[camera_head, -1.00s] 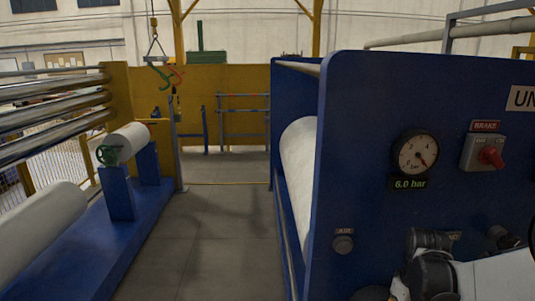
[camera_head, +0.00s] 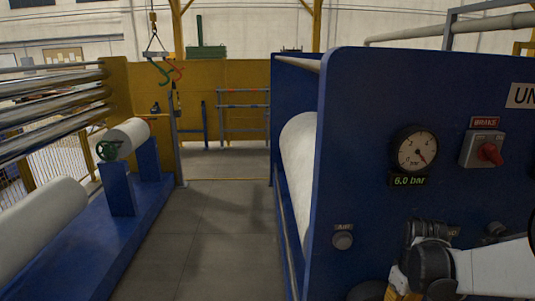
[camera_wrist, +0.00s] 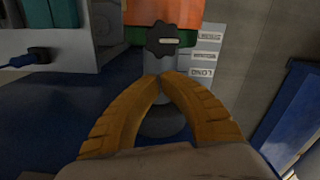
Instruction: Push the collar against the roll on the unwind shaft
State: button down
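In the head view, a large white roll (camera_head: 299,165) lies behind the blue machine panel (camera_head: 365,110), which hides its shaft end. I cannot pick out the collar with certainty in either view. My gripper (camera_head: 396,292) is at the bottom right of the head view, in front of the panel and partly cut off. In the wrist view, the yellow-brown fingers of my gripper (camera_wrist: 162,78) meet at their tips, with nothing visible between the tips. Just beyond them is a black lobed knob (camera_wrist: 175,40) on a grey post, below an orange and green part (camera_wrist: 180,9).
The panel carries a pressure gauge (camera_head: 415,151) and a red brake switch (camera_head: 490,153). Labels (camera_wrist: 204,56) stand beside the post. The aisle floor (camera_head: 210,230) is clear.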

notch_tip(320, 180, up, 8)
jog(key=p, duration=0.4)
jog(key=shift+p, duration=0.4)
jog(key=shift+f, duration=0.15)
